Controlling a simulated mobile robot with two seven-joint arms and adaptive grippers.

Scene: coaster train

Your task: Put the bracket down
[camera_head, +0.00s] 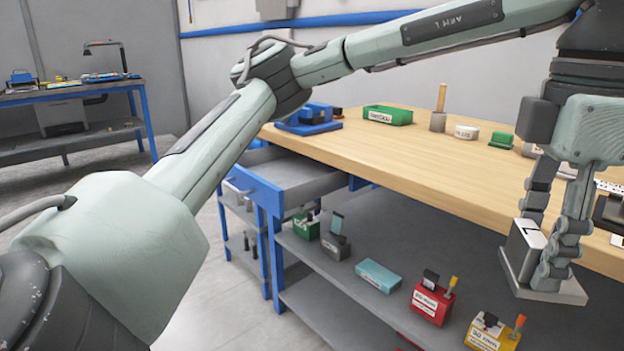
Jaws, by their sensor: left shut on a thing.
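My left gripper (549,240) comes down at the right of the view, its fingers pointing downward. It is shut on the bracket (522,250), a grey piece with a flat base plate and an upright block marked "L". The bracket hangs roughly upright in front of the workbench's front edge, above the lower shelf in the picture. The fingers hide part of it. My right gripper is not in view.
The wooden workbench top (420,151) holds a blue vise (309,118), a green bin (387,115) and small parts at the back. Its front middle is clear. The lower shelf (345,290) carries several coloured boxes. An open drawer (290,180) juts out at left.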

